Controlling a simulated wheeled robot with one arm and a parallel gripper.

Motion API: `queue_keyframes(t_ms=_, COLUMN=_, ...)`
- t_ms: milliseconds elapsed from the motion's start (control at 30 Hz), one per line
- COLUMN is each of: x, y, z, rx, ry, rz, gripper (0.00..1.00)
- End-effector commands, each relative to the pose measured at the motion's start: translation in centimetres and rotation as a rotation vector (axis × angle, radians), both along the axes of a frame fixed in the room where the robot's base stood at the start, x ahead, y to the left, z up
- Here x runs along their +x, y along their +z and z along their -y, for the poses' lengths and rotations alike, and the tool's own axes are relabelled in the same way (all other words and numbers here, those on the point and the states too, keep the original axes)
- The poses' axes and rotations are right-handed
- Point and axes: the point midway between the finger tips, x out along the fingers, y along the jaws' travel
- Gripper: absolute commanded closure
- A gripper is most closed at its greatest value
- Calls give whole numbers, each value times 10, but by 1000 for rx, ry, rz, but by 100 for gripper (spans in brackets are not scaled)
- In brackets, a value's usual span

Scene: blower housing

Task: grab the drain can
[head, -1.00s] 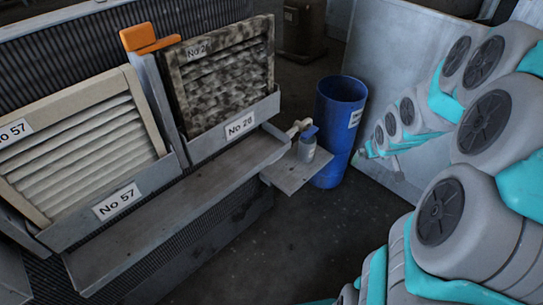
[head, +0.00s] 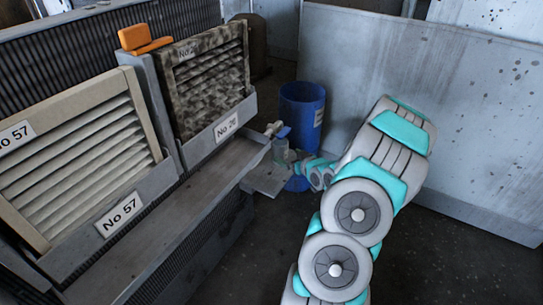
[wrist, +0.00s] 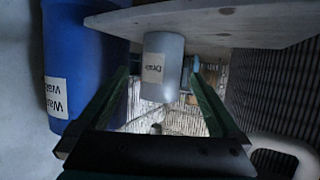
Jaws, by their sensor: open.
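The drain can (wrist: 164,48) is a small grey cylinder with a pale label reading "Drain". In the wrist view, which appears upside down, it stands against the small shelf plate (wrist: 235,22). In the head view the can (head: 281,150) is small, on the shelf plate (head: 264,181) beside the blue barrel. My gripper (wrist: 160,76) is open, and its two fingers point toward the can, one on each side of it in the picture. I cannot tell whether the fingertips reach past its surface. In the head view my arm's end is close to the can and the fingers are hard to make out.
A blue barrel (head: 302,105) stands just behind the shelf; it also shows in the wrist view (wrist: 82,55). A pale curved handle or pipe (wrist: 277,146) is near the gripper. Filter panels (head: 212,80) and a long ledge (head: 190,225) lie left. Dark floor (head: 440,250) is open at right.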

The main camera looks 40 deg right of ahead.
Motion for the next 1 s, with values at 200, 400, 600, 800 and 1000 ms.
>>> queue_keyframes(t_ms=200, x=19, y=-7, z=1, rx=-1, ry=0, rz=0, gripper=0)
queue_keyframes(t_ms=400, x=40, y=-16, z=-1, rx=2, ry=2, rz=-3, gripper=0)
queue_keyframes(t_ms=600, x=61, y=-23, z=3, rx=-2, ry=2, rz=-2, gripper=0)
queue_keyframes(t_ms=800, x=64, y=-25, z=4, rx=1, ry=0, rz=-3, gripper=0)
queue_keyframes(t_ms=1000, x=64, y=-25, z=4, rx=0, ry=0, rz=-3, gripper=10)
